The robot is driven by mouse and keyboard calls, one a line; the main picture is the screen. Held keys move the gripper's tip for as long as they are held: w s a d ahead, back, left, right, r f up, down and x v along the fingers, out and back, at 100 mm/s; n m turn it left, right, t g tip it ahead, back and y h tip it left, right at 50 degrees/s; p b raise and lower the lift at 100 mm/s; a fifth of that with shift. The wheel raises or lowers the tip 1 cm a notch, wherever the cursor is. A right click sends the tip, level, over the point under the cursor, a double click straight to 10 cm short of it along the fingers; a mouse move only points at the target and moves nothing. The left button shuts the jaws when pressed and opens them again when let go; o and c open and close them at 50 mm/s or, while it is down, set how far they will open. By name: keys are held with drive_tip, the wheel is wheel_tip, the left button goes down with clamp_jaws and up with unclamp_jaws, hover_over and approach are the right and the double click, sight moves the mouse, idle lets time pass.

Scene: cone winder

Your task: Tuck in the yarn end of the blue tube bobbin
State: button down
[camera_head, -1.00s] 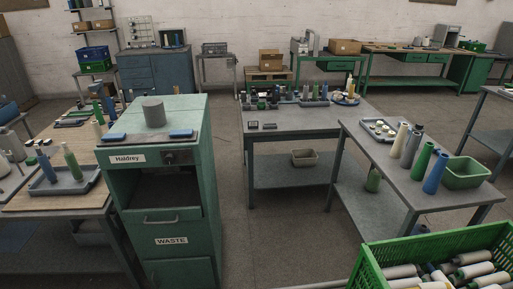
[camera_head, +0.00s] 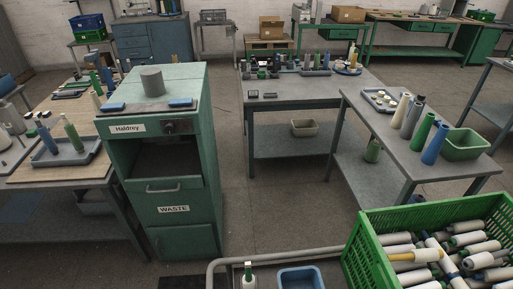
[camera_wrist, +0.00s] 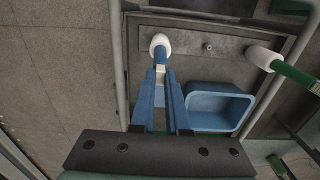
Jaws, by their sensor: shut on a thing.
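The blue tube bobbin (camera_wrist: 160,43) shows in the wrist view, with a white yarn body and a short length of blue tube toward me. My gripper (camera_wrist: 161,72) has its blue fingers close together at the near end of this tube and appears shut on it. A small pale patch shows between the fingertips. I cannot make out a loose yarn end. In the head view my gripper and this bobbin are not visible.
A blue bin (camera_wrist: 220,107) sits on the cart's tray right of the fingers. A green crate (camera_head: 362,243) full of bobbins is at lower right.

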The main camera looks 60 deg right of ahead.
drive_tip(key=shift+c, duration=1.8)
unclamp_jaws()
wheel_tip(320, 180, up, 7)
drive_tip(key=p, duration=0.7)
